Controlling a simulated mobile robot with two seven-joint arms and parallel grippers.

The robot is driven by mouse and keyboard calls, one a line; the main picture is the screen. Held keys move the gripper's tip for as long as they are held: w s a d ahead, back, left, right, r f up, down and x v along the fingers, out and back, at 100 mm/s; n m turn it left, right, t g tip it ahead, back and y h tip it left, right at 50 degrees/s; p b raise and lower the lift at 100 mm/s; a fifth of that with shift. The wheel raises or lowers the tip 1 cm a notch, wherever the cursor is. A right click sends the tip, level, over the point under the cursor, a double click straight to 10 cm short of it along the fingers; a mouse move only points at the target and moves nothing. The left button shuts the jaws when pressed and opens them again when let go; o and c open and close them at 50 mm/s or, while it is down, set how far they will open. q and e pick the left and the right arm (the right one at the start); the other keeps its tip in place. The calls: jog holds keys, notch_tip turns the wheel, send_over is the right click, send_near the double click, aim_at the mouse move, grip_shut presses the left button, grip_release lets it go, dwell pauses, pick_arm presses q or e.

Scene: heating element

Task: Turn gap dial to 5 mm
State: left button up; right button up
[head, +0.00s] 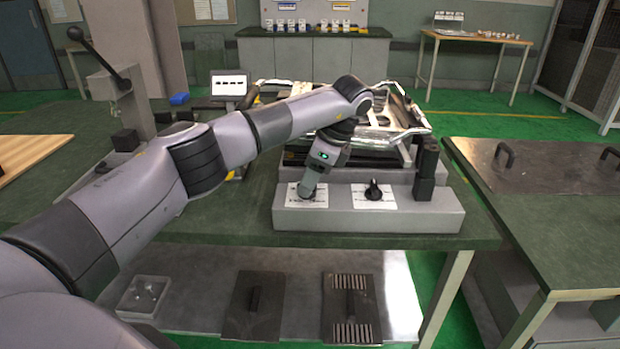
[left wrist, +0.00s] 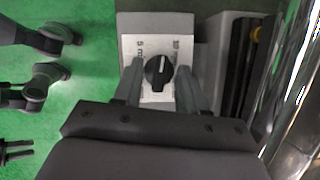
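In the left wrist view a round black dial (left wrist: 158,73) sits on a white label (left wrist: 150,45) that reads "5 mm" on its left and what looks like "10 mm" on its right. A white mark on the knob points roughly up in that picture, between the two readings. My left gripper (left wrist: 158,92) is open, one finger on each side of the dial, with narrow gaps visible. In the head view my left gripper (head: 308,192) reaches down over the left label of the grey control box (head: 365,222) and hides its dial. My right gripper is not in view.
A second black dial (head: 374,190) stands on the right label of the box. A black post (head: 426,170) rises at the box's right end. A metal-framed fixture (head: 395,125) is close behind. The green table (head: 400,242) is clear in front.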

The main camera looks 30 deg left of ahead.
pick_arm(q)
jog(key=v, duration=0.7)
dwell(0.3)
